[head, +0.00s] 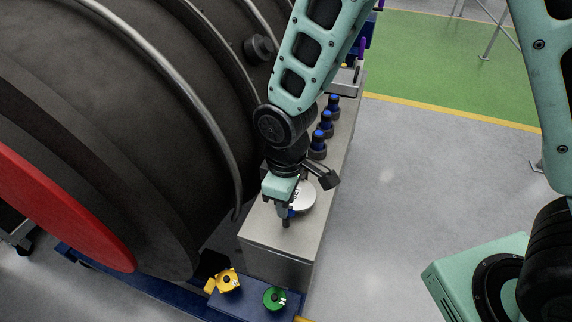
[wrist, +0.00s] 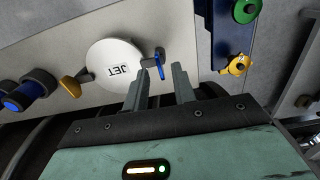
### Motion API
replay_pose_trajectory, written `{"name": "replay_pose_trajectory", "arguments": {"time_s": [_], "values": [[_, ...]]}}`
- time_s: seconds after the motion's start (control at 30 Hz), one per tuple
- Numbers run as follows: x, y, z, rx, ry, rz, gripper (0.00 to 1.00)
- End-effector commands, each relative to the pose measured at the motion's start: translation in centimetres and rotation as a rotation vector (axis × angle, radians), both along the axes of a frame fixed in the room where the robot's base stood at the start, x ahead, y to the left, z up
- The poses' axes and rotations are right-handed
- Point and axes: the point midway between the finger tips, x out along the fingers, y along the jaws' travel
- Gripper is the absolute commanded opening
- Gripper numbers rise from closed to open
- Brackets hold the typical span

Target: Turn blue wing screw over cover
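The round white cover (wrist: 112,58), marked JET, lies on the grey box top; part of it also shows in the head view (head: 305,199). The blue wing screw (wrist: 160,68) stands at the cover's edge on the side near my gripper. In the head view my gripper hides most of the blue screw. My gripper (wrist: 160,76) is open and empty, its fingers apart. In the wrist view the blue wing appears between the fingertips; I cannot tell how far beyond them it is. In the head view my gripper (head: 287,217) points down over the box.
A yellow wing piece (wrist: 76,85) sits at the cover's opposite edge. Several blue-topped black knobs (head: 326,122) stand along the box. A yellow part (head: 228,281) and a green part (head: 274,298) are on a blue ledge below. The large dark engine casing (head: 120,120) is close on the left.

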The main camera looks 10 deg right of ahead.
Motion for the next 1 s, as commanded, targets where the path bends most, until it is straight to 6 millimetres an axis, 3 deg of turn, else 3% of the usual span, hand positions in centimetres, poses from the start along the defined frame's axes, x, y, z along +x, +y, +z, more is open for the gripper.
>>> {"name": "replay_pose_trajectory", "arguments": {"time_s": [0.6,0.8,1.0], "values": [[0.1,0.0,13.4,0.002,-0.005,-0.001,0.26],[0.0,0.0,15.5,0.001,-0.003,-0.001,0.26],[0.0,0.0,15.9,0.0,0.0,-0.001,0.26]]}}
